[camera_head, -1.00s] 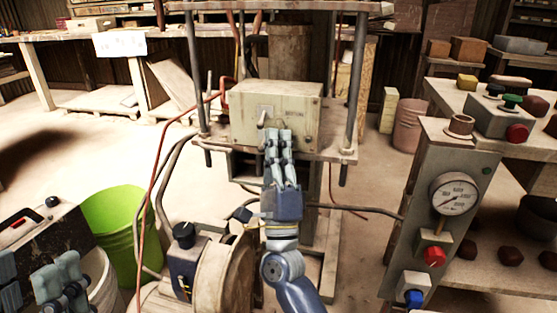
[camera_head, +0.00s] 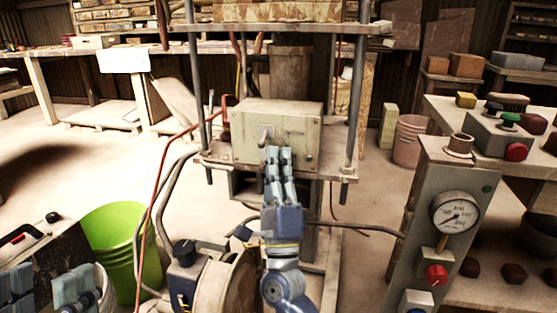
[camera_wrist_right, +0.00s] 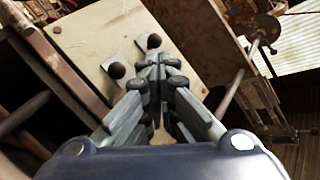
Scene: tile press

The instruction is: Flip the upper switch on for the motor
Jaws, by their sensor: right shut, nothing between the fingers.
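The beige motor switch box (camera_head: 300,122) is mounted on the press, in the middle of the head view. A small switch lever (camera_head: 266,132) sticks out of its front; its exact position is unclear. In the right wrist view, two dark round-tipped switches (camera_wrist_right: 116,71) (camera_wrist_right: 153,41) stand on pale plates on the beige panel (camera_wrist_right: 85,40). My right gripper (camera_head: 278,150) is shut and empty in front of the box, with its tips just below the lever. In the wrist view its fingertips (camera_wrist_right: 160,64) are close beside the switches; contact is unclear. My left gripper (camera_head: 42,285) is open at the lower left.
Steel press posts (camera_head: 357,90) flank the box. A red hose (camera_head: 165,185) runs down on the left. A green bucket (camera_head: 110,235) stands at left, and a control post with a gauge (camera_head: 456,216) stands at right.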

